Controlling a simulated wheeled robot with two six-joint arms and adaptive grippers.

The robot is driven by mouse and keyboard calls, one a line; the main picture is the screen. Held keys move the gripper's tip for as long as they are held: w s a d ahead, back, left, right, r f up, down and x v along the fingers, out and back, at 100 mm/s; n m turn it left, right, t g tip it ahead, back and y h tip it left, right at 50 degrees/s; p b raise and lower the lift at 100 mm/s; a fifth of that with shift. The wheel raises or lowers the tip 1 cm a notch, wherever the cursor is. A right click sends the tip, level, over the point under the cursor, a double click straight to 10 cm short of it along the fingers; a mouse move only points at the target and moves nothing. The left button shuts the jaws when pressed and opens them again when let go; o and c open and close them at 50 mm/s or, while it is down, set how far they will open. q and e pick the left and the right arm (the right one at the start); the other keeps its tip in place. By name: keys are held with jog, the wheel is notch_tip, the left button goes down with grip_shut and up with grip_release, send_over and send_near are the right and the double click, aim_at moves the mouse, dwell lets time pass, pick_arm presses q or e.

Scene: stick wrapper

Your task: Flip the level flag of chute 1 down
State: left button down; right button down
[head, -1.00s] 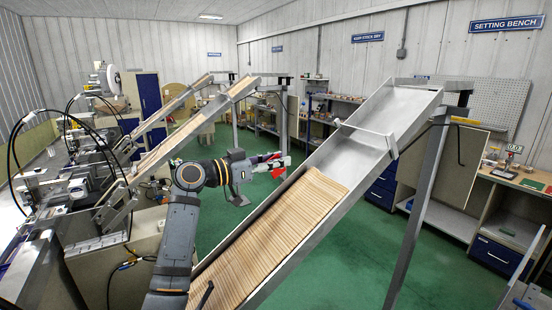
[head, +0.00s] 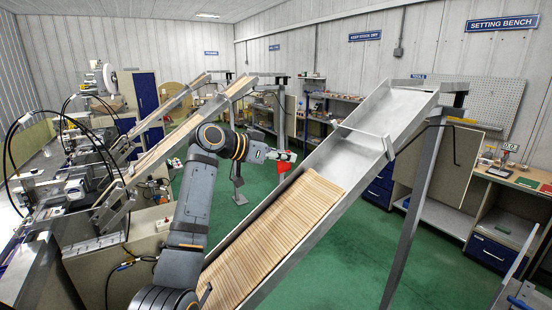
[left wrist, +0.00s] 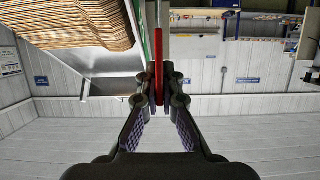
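The red level flag (head: 284,167) is beside the left rail of the nearest chute (head: 375,125), partly hidden by my gripper. In the left wrist view the flag (left wrist: 158,68) shows as a thin red upright strip, edge-on, between my fingertips. My left gripper (head: 284,157) is at the flag, with its fingers one on each side of it. The fingers (left wrist: 160,98) are close together around the strip; I cannot tell whether both pads press on it. My right gripper is in neither view.
Pale wooden sticks (head: 275,235) cover the lower half of the chute. A metal crossbar (head: 365,135) spans it above them. Two more chutes stand behind at left, beside machines (head: 75,195). A setting bench (head: 515,185) stands at right. Green floor is open beneath.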

pick_arm(q)
jog(key=shift+w+d+g+y, duration=0.4)
jog(key=shift+w+d+y, duration=0.05)
jog(key=shift+d+y, duration=0.2)
jog(key=c, duration=1.5)
grip_release()
jog(key=shift+a+f, duration=0.1)
